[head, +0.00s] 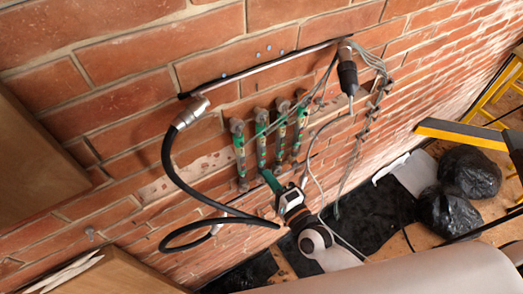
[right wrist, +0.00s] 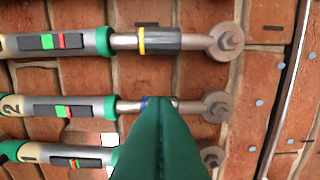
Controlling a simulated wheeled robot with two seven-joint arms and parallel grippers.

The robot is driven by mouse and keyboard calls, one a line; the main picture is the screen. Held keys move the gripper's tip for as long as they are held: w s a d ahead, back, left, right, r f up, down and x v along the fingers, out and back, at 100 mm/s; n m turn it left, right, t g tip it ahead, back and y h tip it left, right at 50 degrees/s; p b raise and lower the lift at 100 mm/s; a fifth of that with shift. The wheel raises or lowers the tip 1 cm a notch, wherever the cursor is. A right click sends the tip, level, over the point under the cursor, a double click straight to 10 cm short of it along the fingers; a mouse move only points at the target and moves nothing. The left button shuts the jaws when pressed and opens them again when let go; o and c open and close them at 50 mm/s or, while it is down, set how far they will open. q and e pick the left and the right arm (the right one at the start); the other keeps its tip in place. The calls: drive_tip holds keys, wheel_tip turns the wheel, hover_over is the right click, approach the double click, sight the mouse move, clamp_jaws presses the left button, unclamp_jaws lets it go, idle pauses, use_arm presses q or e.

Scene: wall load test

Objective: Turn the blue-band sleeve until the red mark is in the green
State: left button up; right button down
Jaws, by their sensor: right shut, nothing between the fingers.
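The blue-band sleeve (right wrist: 148,103) is on the middle rod in the right wrist view, mostly hidden behind my green fingers. Its rod joins a green-ended tube marked 2 (right wrist: 40,107), whose dark window (right wrist: 75,112) shows a green patch with a small red mark beside it; whether they overlap is hard to tell. My right gripper (right wrist: 160,110) is shut and empty, its fingertips over the sleeve; contact cannot be told. In the head view the right gripper (head: 268,178) is just below the row of tubes on the wall. My left gripper is not in view.
A yellow-band sleeve (right wrist: 160,40) is on the rod above, and tube 1 (right wrist: 60,155) lies below. A black hose (head: 170,175) loops left of my right arm. Thin cables (head: 325,90) hang at the right. Black bags (head: 470,172) lie on the floor.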

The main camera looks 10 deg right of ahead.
drive_tip(key=shift+w+d, duration=0.1)
drive_tip(key=shift+d, duration=0.1)
idle(0.5)
drive_tip(key=shift+s+d, duration=0.2)
drive_tip(key=shift+s, duration=0.3)
drive_tip(key=shift+a, duration=0.25)
drive_tip(key=shift+s+a, duration=0.1)
drive_tip(key=shift+a, duration=0.35)
drive_tip(key=shift+w+a, duration=0.15)
drive_tip(key=shift+w, duration=0.3)
idle(0.5)
drive_tip(key=shift+w+d+r, duration=0.2)
drive_tip(key=shift+d, duration=0.35)
drive_tip(key=shift+s+f, duration=0.1)
drive_tip(key=shift+s, duration=0.25)
drive_tip(key=shift+s, duration=0.1)
idle(0.4)
